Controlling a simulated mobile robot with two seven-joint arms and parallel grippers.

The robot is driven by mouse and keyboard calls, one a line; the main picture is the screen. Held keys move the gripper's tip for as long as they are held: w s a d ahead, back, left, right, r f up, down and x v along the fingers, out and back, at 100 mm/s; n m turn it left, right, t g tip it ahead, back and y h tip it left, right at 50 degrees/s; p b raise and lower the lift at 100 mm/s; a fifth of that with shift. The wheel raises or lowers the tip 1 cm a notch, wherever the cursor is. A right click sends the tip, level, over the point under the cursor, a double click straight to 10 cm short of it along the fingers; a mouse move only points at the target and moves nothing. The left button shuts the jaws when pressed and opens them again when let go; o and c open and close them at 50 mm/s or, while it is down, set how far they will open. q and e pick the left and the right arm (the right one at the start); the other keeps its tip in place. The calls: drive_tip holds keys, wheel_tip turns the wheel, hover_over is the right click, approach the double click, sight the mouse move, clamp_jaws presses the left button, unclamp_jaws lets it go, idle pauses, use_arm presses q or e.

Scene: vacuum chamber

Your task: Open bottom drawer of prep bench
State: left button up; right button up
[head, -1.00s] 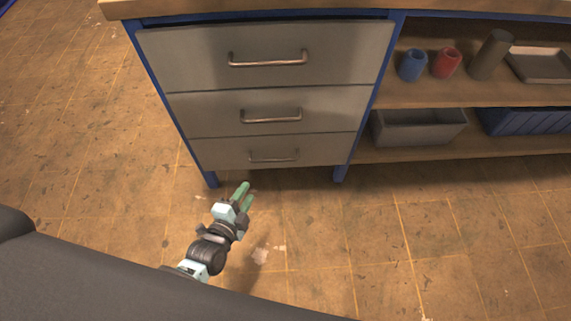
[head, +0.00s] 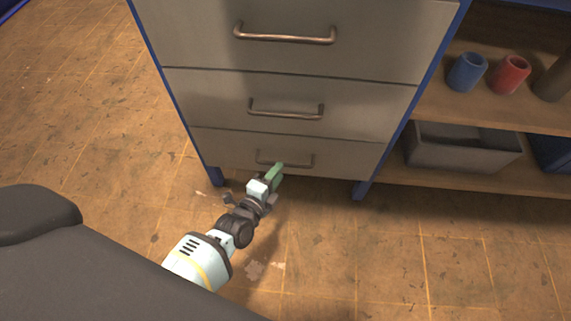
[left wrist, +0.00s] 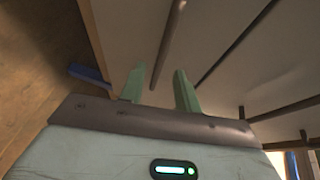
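The prep bench has a blue frame (head: 425,85) and a stack of grey drawers, all shut. The bottom drawer (head: 345,155) has a thin metal bar handle (head: 300,163). My left gripper (head: 276,174) is low in front of this drawer, at the left part of its handle. In the left wrist view the two green fingers (left wrist: 160,88) are apart, and a dark handle bar (left wrist: 169,42) runs up the picture between them. I cannot tell whether the fingers reach around the bar. My right gripper is out of view.
Above are the middle drawer handle (head: 287,110) and top drawer handle (head: 285,37). Open shelves to the right hold a blue cup (head: 467,72), a red cup (head: 510,75) and a grey bin (head: 465,150). The tiled floor (head: 330,250) in front is clear.

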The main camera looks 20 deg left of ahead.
use_arm(q)
drive_tip(key=b+x, duration=0.1)
drive_tip(key=x, duration=0.3)
drive_tip(key=shift+w+f+b, duration=0.15)
drive_tip(key=shift+w+b, duration=0.2)
drive_tip(key=shift+b, duration=0.05)
drive_tip(key=shift+w, duration=0.1)
drive_tip(key=c, duration=0.6)
clamp_jaws()
